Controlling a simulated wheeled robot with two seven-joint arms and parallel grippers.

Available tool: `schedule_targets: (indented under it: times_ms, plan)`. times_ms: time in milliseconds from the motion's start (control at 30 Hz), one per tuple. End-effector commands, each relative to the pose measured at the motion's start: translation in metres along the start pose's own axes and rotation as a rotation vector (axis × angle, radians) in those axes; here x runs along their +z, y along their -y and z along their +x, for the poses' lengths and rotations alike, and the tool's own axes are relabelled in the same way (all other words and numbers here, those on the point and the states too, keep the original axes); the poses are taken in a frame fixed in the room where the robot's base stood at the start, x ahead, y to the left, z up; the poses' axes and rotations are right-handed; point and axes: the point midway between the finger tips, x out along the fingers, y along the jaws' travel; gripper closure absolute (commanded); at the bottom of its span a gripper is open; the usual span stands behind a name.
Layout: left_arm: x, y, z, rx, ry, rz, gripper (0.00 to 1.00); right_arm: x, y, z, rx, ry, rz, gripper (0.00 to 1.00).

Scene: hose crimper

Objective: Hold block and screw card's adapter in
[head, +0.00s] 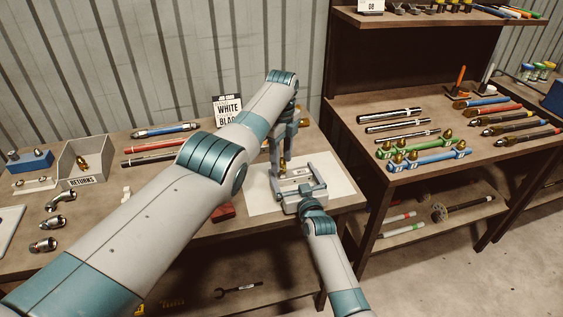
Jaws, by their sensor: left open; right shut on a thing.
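A job card (228,107) with "WHITE" and "BLACK" readable stands at the back of the bench; my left arm hides part of it. My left gripper (279,166) points down over the white mat (262,203) and is open. A small brass adapter (283,163) shows close to its fingertips; I cannot tell whether they touch. My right gripper (299,189) reaches in from the lower right over the mat. It is shut on a small grey block (297,173), which its fingers partly hide.
A returns bin (88,163), a blue block (30,160), bent fittings (60,200) and hoses (165,130) lie on the left. The right bench holds dark rods (390,116) and green (407,146) and blue (430,160) racks with brass fittings.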

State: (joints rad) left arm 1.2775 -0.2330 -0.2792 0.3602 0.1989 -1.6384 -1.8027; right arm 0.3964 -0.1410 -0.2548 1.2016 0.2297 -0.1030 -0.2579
Motion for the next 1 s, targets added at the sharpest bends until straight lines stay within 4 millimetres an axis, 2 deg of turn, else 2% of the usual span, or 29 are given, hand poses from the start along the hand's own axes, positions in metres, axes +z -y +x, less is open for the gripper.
schedule_targets:
  times_ms: [500,700,1000]
  plan:
    - [0.001,0.000,-0.085,-0.002,0.002,0.000,0.57,0.000,0.000,0.000,0.000,-0.001,0.000,0.42]
    - [0.000,0.000,-0.101,-0.001,0.001,0.000,0.57,0.000,0.000,0.000,0.000,-0.001,0.000,0.42]
    - [0.000,0.000,-0.103,0.000,0.000,0.001,0.57,0.000,0.000,0.000,0.000,-0.001,0.000,0.42]
